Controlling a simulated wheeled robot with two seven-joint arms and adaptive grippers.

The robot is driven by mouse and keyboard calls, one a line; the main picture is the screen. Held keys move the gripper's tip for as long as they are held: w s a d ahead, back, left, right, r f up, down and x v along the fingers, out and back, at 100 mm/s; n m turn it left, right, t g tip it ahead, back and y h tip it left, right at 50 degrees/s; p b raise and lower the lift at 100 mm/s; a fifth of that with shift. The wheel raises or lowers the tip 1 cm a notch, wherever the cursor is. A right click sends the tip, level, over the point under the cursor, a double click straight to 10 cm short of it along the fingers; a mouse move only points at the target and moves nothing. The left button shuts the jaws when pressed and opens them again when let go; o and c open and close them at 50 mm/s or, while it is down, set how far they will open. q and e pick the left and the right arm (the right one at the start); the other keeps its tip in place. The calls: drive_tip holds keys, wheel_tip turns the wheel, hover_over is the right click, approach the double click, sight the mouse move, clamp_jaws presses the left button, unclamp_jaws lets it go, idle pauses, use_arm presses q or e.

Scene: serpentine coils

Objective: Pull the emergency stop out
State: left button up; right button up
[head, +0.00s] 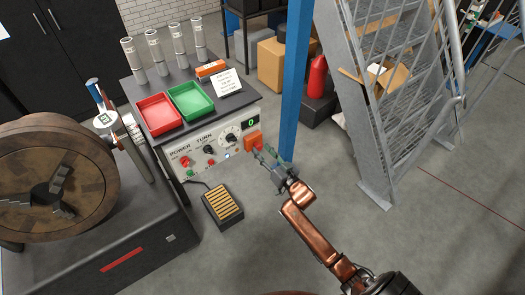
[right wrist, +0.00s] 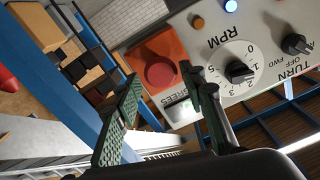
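The emergency stop is a round red knob (right wrist: 160,74) on an orange-red box (right wrist: 150,50) at the panel's end, seen upside down in the right wrist view. In the head view the box (head: 253,140) is at the right end of the control panel (head: 205,150), and the knob is hard to make out. My right gripper (head: 264,154) is open just in front of the box. In the right wrist view its green-padded fingers (right wrist: 160,82) stand apart on either side of the knob, with no clear contact. My left gripper is not in view.
The panel's RPM dial (right wrist: 238,72) and TURN switch (right wrist: 296,44) are near the right finger. A blue post (head: 296,80) stands close behind my right gripper. Red (head: 159,113) and green (head: 191,101) trays sit on top. A foot pedal (head: 222,205) lies on the floor.

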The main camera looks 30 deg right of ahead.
drive_tip(key=shift+o, duration=0.8)
drive_tip(key=shift+w+a, duration=0.1)
drive_tip(key=shift+w, duration=0.05)
drive_tip(key=s, duration=1.2)
drive_tip(key=shift+d, duration=0.3)
